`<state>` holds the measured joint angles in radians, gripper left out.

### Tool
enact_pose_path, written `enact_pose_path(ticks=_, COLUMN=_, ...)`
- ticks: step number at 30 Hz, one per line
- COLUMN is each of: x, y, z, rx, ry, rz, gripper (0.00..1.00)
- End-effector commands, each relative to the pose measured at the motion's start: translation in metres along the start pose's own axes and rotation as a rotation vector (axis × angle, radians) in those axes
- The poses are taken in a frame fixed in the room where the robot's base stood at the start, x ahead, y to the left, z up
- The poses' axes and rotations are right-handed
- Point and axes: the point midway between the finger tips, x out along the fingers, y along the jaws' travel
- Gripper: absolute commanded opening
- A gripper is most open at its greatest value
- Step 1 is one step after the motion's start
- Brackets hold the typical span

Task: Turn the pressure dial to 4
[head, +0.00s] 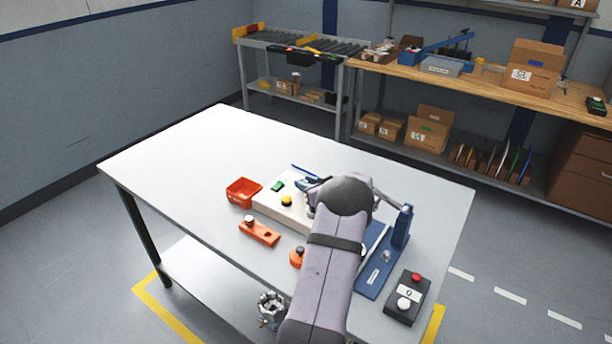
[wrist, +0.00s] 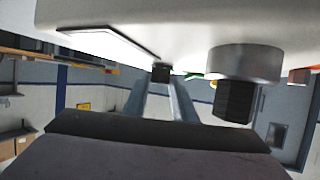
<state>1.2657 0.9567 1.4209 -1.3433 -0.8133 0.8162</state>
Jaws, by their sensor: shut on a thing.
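A pale control box (head: 273,206) stands on the white table, with a green switch (head: 277,187) and a yellow button (head: 286,200) on its top. My arm hides its right part in the head view, and my gripper is hidden there too. In the wrist view my gripper (wrist: 161,88) reaches to the pale box face (wrist: 200,22). Its two fingers are shut on a small dark knob (wrist: 162,72), which appears to be the pressure dial. A larger black knob with a silver collar (wrist: 243,66) is nearer the camera, apart from the fingers. No dial scale or number is readable.
A red bin (head: 243,192), an orange block (head: 260,232) and another orange part (head: 297,258) lie near the box. A blue lever fixture (head: 401,228) and a black button box (head: 407,297) stand at right. The table's left part (head: 190,150) is clear.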

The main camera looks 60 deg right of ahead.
Motion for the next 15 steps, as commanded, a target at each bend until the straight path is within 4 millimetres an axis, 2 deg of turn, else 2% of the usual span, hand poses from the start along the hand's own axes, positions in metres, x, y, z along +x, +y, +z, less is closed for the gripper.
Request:
enact_pose_path(ticks=1, x=-0.0011, y=0.0014, z=-0.0056, rx=-0.004, ry=0.006, rz=-0.007, gripper=0.02)
enact_pose_path(ticks=15, x=-0.0007, y=0.0007, z=-0.0023, rx=-0.014, ry=0.005, rz=-0.035, gripper=0.02)
